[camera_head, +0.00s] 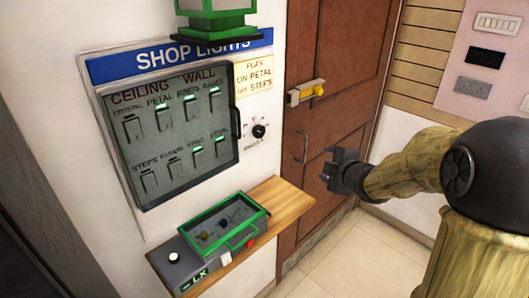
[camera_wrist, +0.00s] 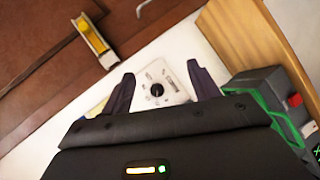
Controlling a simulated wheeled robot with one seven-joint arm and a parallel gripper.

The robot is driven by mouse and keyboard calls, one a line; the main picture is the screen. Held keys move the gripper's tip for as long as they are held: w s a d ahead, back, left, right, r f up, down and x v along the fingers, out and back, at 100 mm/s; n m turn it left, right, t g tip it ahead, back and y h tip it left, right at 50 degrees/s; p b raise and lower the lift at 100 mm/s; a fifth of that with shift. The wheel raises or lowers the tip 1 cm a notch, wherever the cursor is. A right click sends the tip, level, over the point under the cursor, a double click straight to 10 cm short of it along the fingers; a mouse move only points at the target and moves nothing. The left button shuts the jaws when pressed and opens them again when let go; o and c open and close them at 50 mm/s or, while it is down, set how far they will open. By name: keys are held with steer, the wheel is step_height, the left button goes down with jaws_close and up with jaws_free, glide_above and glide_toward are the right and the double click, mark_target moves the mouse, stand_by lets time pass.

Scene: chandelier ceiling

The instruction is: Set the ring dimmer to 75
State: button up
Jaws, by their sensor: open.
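The dimmer knob (camera_head: 259,130) is a small round black knob on the white wall, right of the switch panel. Small markings surround it, and lettering below is too small to read surely. In the wrist view the knob (camera_wrist: 157,90) sits on a pale plate, between the fingers in the picture. Its setting cannot be read. My gripper (camera_head: 328,166) is open and empty, in front of the brown door, to the right of and lower than the knob in the head view. In the wrist view both dark fingertips (camera_wrist: 163,82) are spread apart, with nothing between them touching.
A framed switch panel (camera_head: 175,140) with a black handle and several green lights hangs left of the knob. Below, a wooden shelf (camera_head: 285,205) holds a green-framed box (camera_head: 211,228) and a grey unit (camera_head: 180,270). A yellow-handled latch (camera_head: 308,92) projects from the door (camera_head: 345,60).

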mark_target(261, 133)
steer(key=w+a+n+y+b, duration=0.1)
steer(key=n+y+b, duration=0.1)
steer(key=n, duration=0.3)
steer(key=a+n+y+b, duration=0.2)
steer(key=n+y, duration=0.2)
steer(key=w+a+n+y+b, duration=0.1)
steer(key=a+n+y+b, duration=0.1)
steer(key=n, duration=0.3)
steer(key=shift+w+a+n+g+y, duration=0.2)
steer(key=shift+w+n+g+y, duration=0.1)
steer(key=shift+y, duration=0.4)
steer(key=p+x, duration=0.3)
steer(key=x, duration=1.4)
steer(key=shift+w+a+p, duration=0.1)
steer(key=shift+w+p, duration=0.15)
steer(key=shift+p, duration=0.05)
steer(key=c, duration=1)
steer(key=shift+o, duration=0.2)
